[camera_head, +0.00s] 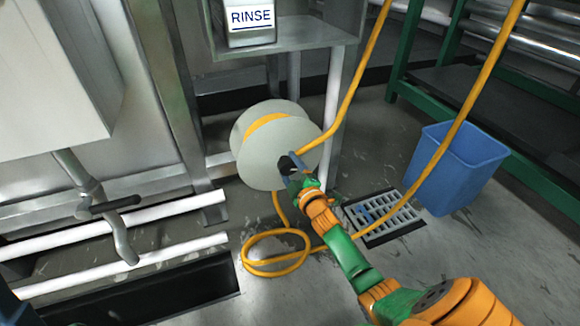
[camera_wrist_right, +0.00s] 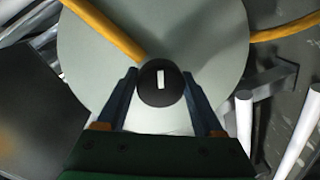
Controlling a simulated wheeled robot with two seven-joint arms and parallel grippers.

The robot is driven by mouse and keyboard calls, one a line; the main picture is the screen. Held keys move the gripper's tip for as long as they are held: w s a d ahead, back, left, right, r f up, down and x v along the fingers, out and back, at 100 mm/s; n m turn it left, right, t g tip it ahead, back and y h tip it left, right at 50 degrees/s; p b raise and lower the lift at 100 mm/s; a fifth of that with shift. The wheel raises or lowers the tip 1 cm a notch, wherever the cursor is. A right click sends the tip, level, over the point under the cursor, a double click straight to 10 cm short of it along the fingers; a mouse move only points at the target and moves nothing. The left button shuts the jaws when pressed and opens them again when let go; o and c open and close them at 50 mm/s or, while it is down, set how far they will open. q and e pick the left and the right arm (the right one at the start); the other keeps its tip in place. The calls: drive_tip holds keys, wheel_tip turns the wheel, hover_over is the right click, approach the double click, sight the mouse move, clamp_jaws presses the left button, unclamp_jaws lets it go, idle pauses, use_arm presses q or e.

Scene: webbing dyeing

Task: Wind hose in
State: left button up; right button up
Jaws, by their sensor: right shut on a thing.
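A pale grey hose reel (camera_head: 255,150) stands low below the rinse unit, with a few turns of orange-yellow hose (camera_head: 345,110) around its drum. The hose runs from the reel up to the top edge; another length comes down past the blue bin to the floor. A loose loop of hose (camera_head: 246,254) lies on the floor below the reel. My right gripper (camera_head: 291,170) is at the reel's near face, shut on its black knob (camera_wrist_right: 160,88); the fingers show on both sides of it in the wrist view. My left gripper is out of view.
A blue bin (camera_head: 455,168) stands at right beside a green-framed rack (camera_head: 403,50). A floor drain grate (camera_head: 384,216) lies between bin and reel. White pipes (camera_head: 120,222) and a dark floor trench (camera_head: 130,295) are at left. The sign "RINSE" (camera_head: 251,17) is above the reel.

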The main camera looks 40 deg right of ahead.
drive_tip(key=shift+f, duration=0.1)
idle(0.3)
drive_tip(key=o, duration=1.4)
drive_tip(key=shift+c, duration=0.2)
